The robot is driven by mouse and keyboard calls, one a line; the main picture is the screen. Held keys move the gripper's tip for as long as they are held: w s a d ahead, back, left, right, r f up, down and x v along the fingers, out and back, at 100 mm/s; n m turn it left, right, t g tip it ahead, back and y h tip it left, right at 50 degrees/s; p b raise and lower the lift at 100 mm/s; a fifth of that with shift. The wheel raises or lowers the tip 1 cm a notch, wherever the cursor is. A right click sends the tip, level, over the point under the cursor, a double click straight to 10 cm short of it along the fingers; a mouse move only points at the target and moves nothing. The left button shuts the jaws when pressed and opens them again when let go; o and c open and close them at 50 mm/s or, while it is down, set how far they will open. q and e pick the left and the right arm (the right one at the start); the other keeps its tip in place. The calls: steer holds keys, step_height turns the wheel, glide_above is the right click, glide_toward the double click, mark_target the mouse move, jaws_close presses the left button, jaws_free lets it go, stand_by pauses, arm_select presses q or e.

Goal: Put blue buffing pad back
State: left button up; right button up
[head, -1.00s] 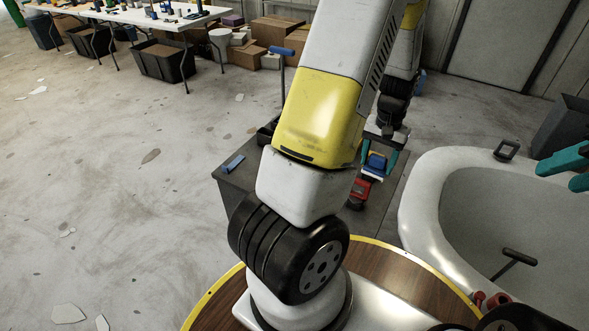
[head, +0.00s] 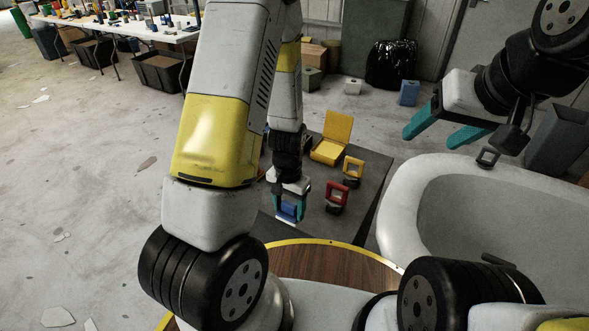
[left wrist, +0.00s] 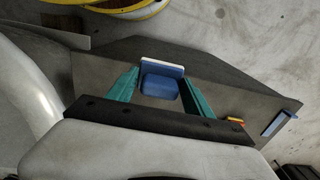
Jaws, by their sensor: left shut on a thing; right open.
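My left gripper (head: 288,200) is shut on the blue buffing pad (head: 288,212), with its teal fingers pointing down over the near part of the dark table. In the left wrist view the pad (left wrist: 160,86) sits between the two fingers (left wrist: 150,88), a blue block with a white layer along one edge. I cannot tell whether the pad touches the tabletop. My right gripper (head: 428,137) is open and empty, raised above the rim of the white hull mould (head: 405,205).
On the dark table (head: 315,212) stand a red-handled tool (head: 337,194), a yellow-handled tool (head: 353,170) and an open yellow case (head: 333,138). A flat blue-and-white piece (left wrist: 275,124) lies near a table edge in the left wrist view. A black handle (head: 496,259) is inside the mould.

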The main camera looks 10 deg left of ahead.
arm_select(q)
steer(key=w+a, duration=0.1)
steer(key=w, duration=0.3)
steer(key=w+a+f, duration=0.1)
steer(key=w, duration=0.4)
steer(key=w+a, duration=0.1)
steer(key=w, duration=0.4)
steer(key=shift+w+a+f, duration=0.1)
steer(key=shift+a+f, duration=0.1)
steer(key=shift+a, duration=0.2)
steer(key=shift+w+f, duration=0.1)
steer(key=shift+f, duration=1.65)
steer(key=shift+f, duration=0.1)
steer(key=o, duration=1.2)
